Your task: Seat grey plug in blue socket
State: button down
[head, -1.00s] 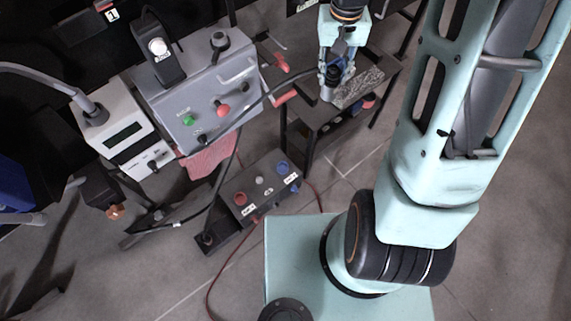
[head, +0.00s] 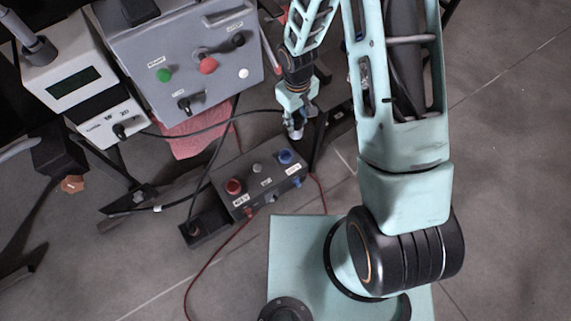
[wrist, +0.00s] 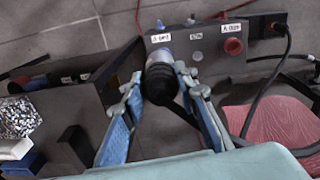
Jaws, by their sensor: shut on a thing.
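The grey plug (head: 294,131) is in my gripper (head: 293,117), pointing down, at the far right end of the grey socket box. In the wrist view my gripper (wrist: 158,86) is shut on the plug (wrist: 159,77), whose dark body sits between the fingers. The blue socket (head: 285,157) is on top of the box, right end, just nearer the camera than the plug.
The box also bears a red socket (head: 233,186) and a grey one (head: 257,168). A black cable (head: 205,133) runs left from near my gripper. A grey control panel (head: 185,65) and a white meter (head: 78,80) stand at the back left. A dark stand is close right of the gripper.

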jog(key=s+a+f+n+b, duration=0.25)
jog(key=f+b, duration=0.25)
jog(key=f, duration=0.5)
jog(key=s+a+f+n+b, duration=0.2)
jog(key=s+a+f+b, duration=0.15)
jog(key=f, duration=0.65)
jog(key=shift+w+d+f+b, duration=0.45)
jog(key=shift+w+f+b, duration=0.55)
jog(key=shift+w+f, duration=1.25)
jog(key=shift+w+d+f+b, duration=0.5)
jog(key=shift+w+f+b, duration=0.45)
jog(key=shift+w+f, duration=1.25)
jog(key=shift+w+d+f+b, duration=0.45)
jog(key=shift+w+f+b, duration=0.55)
jog(key=shift+w+f, duration=1.25)
jog(key=shift+f, duration=0.15)
jog(key=c, duration=1.5)
grip_release()
jog(key=shift+r, duration=0.2)
notch_tip(320, 180, up, 8)
jog(key=shift+f+p, duration=0.2)
jog(key=shift+p, duration=1)
